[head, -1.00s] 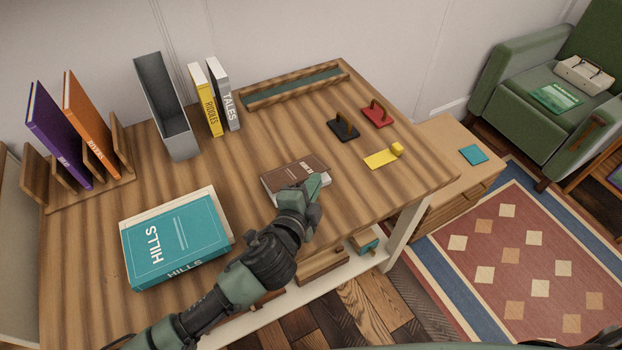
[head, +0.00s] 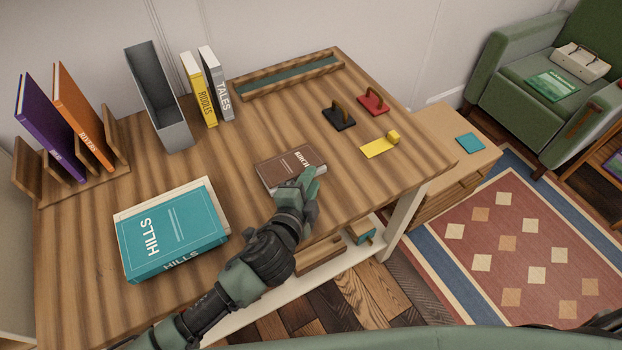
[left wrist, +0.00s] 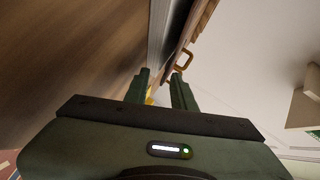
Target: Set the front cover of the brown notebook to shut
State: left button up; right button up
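The brown notebook (head: 284,172), with white lettering, lies on the desk (head: 225,160). Its front cover looks flat down over the pages in the head view, with a pale page edge showing along the near side. My left gripper (head: 309,178) is at the near right corner of the notebook and hides part of that corner; I cannot tell whether it touches. In the left wrist view, the left gripper's two fingers (left wrist: 161,88) stand apart with nothing held between them. My right gripper is not in view.
A thick teal book (head: 170,230) lies left of the notebook. A yellow note strip (head: 377,149), a black stamp-like block (head: 338,118) and a red one (head: 373,103) stand right and behind. Upright books and a grey holder (head: 155,100) line the back.

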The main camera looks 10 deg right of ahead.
pick_arm(q)
jog(key=shift+r, duration=0.15)
jog(key=v, duration=0.7)
jog(key=shift+s+a, duration=0.2)
jog(key=shift+s, duration=0.1)
dwell(0.3)
